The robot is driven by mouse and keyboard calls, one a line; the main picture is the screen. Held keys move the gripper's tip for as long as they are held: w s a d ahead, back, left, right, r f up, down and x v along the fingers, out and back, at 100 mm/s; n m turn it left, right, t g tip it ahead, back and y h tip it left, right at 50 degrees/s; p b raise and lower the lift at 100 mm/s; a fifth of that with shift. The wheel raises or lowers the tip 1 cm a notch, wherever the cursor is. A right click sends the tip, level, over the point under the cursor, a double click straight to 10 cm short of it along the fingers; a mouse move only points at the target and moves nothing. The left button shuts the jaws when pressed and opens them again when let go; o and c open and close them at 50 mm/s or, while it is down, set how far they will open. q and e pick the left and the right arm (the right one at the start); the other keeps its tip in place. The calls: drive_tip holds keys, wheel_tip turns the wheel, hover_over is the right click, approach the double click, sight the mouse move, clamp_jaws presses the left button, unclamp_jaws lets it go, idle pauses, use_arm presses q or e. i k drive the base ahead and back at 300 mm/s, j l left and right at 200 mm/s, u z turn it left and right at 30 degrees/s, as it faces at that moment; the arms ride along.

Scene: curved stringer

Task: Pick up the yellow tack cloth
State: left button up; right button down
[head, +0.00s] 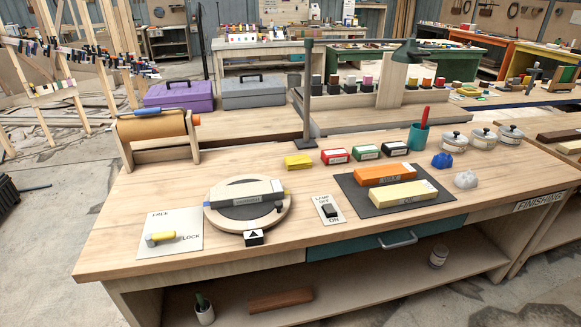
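A small yellow folded pad, which looks like the yellow tack cloth (298,162), lies flat on the wooden workbench (130,235), just in front of the lamp post's base. It is left of a red labelled box (335,156) and apart from it. Nothing covers its top. Neither of my grippers shows in the head view.
Green (366,152) and black (395,148) boxes continue the row. A round turntable (220,218) sits in front, and a dark mat (350,189) with orange and yellow blocks lies right. The lamp post (306,100) stands close behind. Crumpled blue (442,160) and white (466,179) cloths lie right.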

sight(292, 162)
drive_tip(key=i+l, duration=0.55)
drive_tip(key=l, duration=0.25)
drive_tip(key=i+l+u, duration=0.1)
drive_tip(key=u, duration=0.35)
drive_tip(key=i+l+u, duration=0.1)
drive_tip(key=l+u, duration=0.2)
drive_tip(key=u, duration=0.2)
